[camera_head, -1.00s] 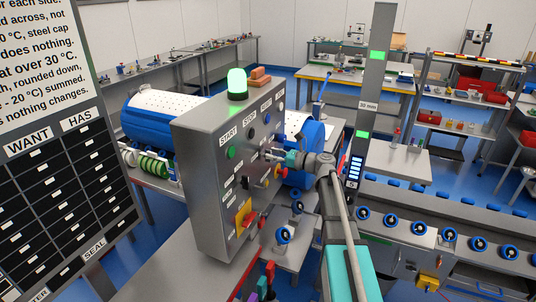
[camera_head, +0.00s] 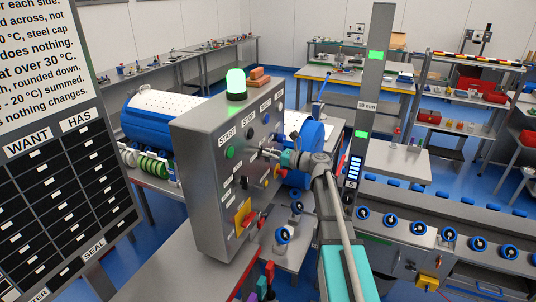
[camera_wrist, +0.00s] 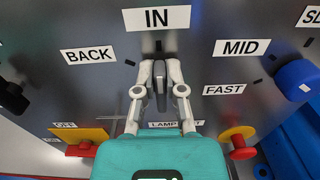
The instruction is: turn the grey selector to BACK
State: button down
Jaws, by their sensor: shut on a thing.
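The grey selector (camera_wrist: 159,78) is on the grey panel in the wrist view, between my two fingertips. Its upper end is upright, in line with the mark below the IN label (camera_wrist: 157,18). The BACK label (camera_wrist: 88,55) is up and left of it, with its own small mark. My gripper (camera_wrist: 160,85) is shut on the selector, one finger on each side. In the head view my gripper (camera_head: 267,154) reaches the front of the control box (camera_head: 205,185); the selector is too small and covered to make out there.
A black knob (camera_wrist: 14,98) is left of the selector and a blue knob (camera_wrist: 297,80) right. Below are a yellow plate with a red lever (camera_wrist: 82,148) and a yellow-and-red control (camera_wrist: 238,145). A green lamp (camera_head: 236,82) glows on the box.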

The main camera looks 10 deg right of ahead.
jog(key=shift+s+f, duration=0.1)
jog(key=shift+f, duration=0.05)
jog(key=shift+s+n, duration=0.1)
jog(key=shift+n, duration=0.4)
jog(key=n, duration=1.1)
jog(key=shift+s+a+f+b, duration=0.2)
jog(key=shift+s+f+b, duration=0.15)
jog(key=shift+s, duration=0.05)
jog(key=c, duration=0.7)
grip_release()
jog(key=shift+w+d, duration=0.1)
jog(key=shift+d, duration=0.1)
jog(key=shift+a, duration=0.15)
